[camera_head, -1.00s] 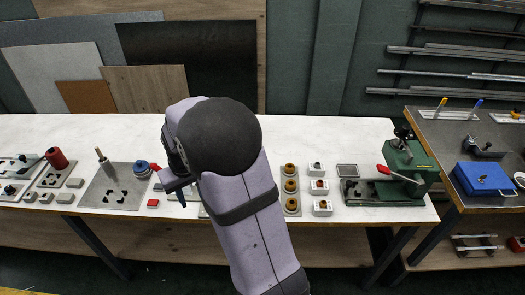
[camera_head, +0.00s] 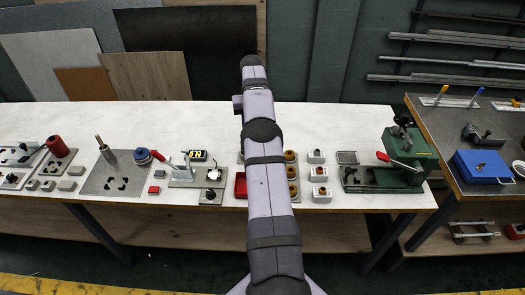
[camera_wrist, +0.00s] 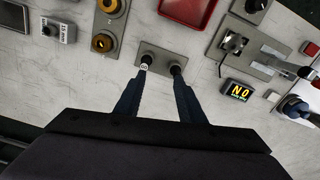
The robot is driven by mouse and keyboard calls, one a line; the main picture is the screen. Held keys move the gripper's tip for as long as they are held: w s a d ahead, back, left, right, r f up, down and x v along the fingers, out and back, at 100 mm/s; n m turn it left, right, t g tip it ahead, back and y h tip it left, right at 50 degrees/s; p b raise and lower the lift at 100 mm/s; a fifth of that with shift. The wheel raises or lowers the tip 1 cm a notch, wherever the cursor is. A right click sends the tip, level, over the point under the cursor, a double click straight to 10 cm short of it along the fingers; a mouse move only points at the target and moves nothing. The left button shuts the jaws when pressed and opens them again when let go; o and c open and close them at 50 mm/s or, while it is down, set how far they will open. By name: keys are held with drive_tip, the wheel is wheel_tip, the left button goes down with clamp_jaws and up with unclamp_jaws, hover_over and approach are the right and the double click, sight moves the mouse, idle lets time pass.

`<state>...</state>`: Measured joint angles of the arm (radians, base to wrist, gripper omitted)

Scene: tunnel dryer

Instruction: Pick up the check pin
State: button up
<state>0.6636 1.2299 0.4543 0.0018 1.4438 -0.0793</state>
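In the wrist view a small grey plate (camera_wrist: 160,57) on the white bench carries two dark, round-topped pins. The left pin (camera_wrist: 145,61) has a white marked top; the right pin (camera_wrist: 176,68) has a plain dark top. I cannot tell for certain which one is the check pin. My gripper (camera_wrist: 161,76) is open, its two blue fingers apart. The left fingertip overlaps the left pin in view and the right fingertip overlaps the right pin; contact cannot be told. In the head view my arm hides the plate and the gripper.
Beside the plate are a holder with brass rings (camera_wrist: 103,43), a red tray (camera_wrist: 187,11), a lit display (camera_wrist: 238,90) and a clamp fixture (camera_wrist: 245,50). A green press (camera_head: 405,157) stands at the bench's right end. Bare bench lies behind the row of fixtures.

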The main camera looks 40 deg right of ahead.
drive_tip(key=shift+s+d+f, duration=0.15)
drive_tip(key=shift+s+d, duration=0.35)
drive_tip(key=shift+d, duration=0.1)
drive_tip(key=shift+s+d+f, duration=0.15)
drive_tip(key=shift+s+d, duration=0.35)
drive_tip(key=shift+d, duration=0.1)
drive_tip(key=shift+f+b, duration=0.45)
drive_tip(key=shift+f, duration=0.65)
drive_tip(key=shift+f+p, duration=0.65)
drive_tip(key=shift+f, duration=1.95)
drive_tip(key=shift+c, duration=0.4)
clamp_jaws()
